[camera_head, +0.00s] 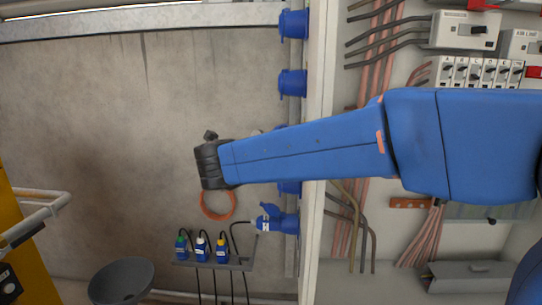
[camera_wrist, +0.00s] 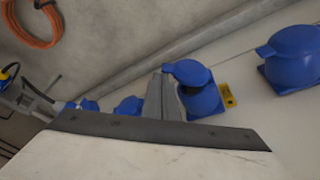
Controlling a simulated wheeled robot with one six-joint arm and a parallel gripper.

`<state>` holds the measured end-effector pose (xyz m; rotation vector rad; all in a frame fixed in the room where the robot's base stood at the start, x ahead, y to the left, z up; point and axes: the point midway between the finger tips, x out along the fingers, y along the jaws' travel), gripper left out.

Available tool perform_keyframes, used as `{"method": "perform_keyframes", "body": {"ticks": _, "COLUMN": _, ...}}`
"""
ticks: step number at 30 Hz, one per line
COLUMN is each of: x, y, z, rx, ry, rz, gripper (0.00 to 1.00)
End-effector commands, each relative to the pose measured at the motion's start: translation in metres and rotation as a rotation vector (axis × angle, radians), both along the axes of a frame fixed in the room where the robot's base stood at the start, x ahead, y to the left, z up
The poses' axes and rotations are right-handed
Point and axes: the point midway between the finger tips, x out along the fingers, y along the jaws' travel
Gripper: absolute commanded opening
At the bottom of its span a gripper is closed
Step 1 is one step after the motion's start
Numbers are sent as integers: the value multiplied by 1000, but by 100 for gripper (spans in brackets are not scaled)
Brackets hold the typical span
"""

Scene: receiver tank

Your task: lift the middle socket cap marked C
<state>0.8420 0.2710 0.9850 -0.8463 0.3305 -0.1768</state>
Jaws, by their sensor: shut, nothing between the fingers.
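In the wrist view a blue socket (camera_wrist: 203,100) has its round cap (camera_wrist: 188,72) tilted up, with a dark gap beneath it. A yellow tag (camera_wrist: 227,94) is beside this socket; I cannot read a C on it. My gripper (camera_wrist: 164,80) is shut and empty, its grey fingers just left of this socket, close to the cap's lip. I cannot tell whether they touch. In the head view my blue arm crosses the socket column and hides its middle part and my fingertips.
Another blue socket (camera_wrist: 292,62) is to the right in the wrist view. In the head view, upper sockets (camera_head: 293,25) and a plugged lower one (camera_head: 280,222) flank my arm. An orange hose (camera_head: 218,216), a plug shelf (camera_head: 215,265) and a cable cabinet (camera_head: 320,250) are nearby.

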Motion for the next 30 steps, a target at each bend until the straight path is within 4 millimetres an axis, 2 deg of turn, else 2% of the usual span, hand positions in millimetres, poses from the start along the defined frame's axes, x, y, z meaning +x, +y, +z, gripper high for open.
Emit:
{"method": "perform_keyframes", "body": {"ticks": 15, "x": 1, "y": 23, "z": 29, "rx": 449, "ry": -16, "rz": 0, "gripper": 0}}
{"method": "perform_keyframes", "body": {"ticks": 21, "x": 1, "y": 27, "z": 37, "rx": 561, "ry": -20, "rz": 0, "gripper": 0}}
{"method": "perform_keyframes", "body": {"ticks": 30, "x": 1, "y": 29, "z": 43, "rx": 638, "ry": -22, "rz": 0, "gripper": 0}}
